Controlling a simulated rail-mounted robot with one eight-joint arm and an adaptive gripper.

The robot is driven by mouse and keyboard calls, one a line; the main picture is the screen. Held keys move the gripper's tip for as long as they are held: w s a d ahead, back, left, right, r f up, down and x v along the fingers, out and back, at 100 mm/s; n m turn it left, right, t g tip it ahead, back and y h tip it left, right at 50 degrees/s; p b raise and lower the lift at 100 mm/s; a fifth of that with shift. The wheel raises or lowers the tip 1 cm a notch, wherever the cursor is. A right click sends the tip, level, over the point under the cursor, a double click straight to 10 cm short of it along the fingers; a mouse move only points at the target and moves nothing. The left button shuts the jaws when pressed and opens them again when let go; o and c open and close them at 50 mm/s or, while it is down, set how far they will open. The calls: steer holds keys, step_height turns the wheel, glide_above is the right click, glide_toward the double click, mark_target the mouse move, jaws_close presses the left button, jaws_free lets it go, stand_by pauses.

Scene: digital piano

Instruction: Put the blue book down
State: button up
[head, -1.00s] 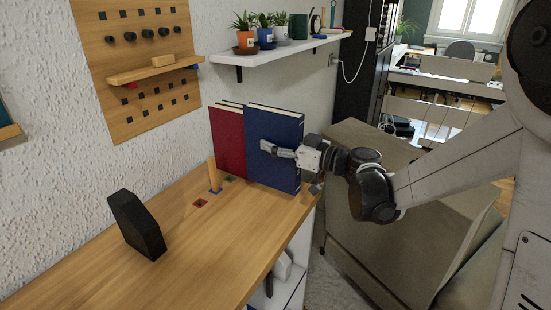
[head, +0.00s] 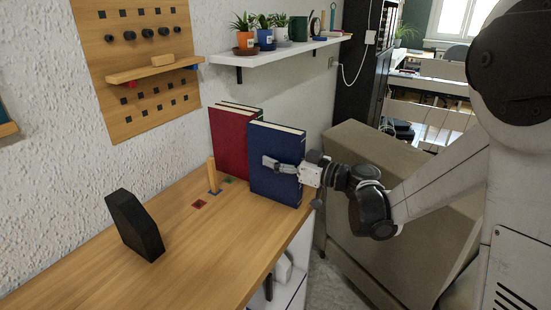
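The blue book (head: 276,165) stands upright near the far right end of the wooden desk (head: 190,235). My gripper (head: 284,166) reaches in from the right. One finger lies flat on the book's front cover near its right edge; the other finger is hidden behind the book. The gripper looks shut on the book. The book's lower edge is at the desk top or just over it; I cannot tell if it touches. The red book (head: 230,142) stands upright behind it and to the left, partly covered by it.
A wooden peg (head: 212,175) stands left of the books, near small red (head: 199,204) and green marks. A black angular block (head: 134,225) stands on the left of the desk. A white shelf (head: 280,48) with plants hangs above. A brown cabinet (head: 390,205) stands to the right.

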steer(key=shift+o, duration=1)
steer(key=shift+r, duration=0.2)
steer(key=shift+s+d, duration=0.15)
steer(key=shift+d, duration=0.15)
steer(key=p+v, duration=0.1)
steer(key=v, duration=1)
steer(key=s+f+m+g+h, duration=0.25)
steer(key=s+m+h, duration=0.45)
steer(key=s, duration=0.5)
steer(key=s+d+m+h, duration=0.4)
steer(key=s+d+h, duration=0.4)
steer(key=s, duration=0.5)
steer(key=shift+d+m, duration=0.4)
steer(key=shift+d, duration=0.35)
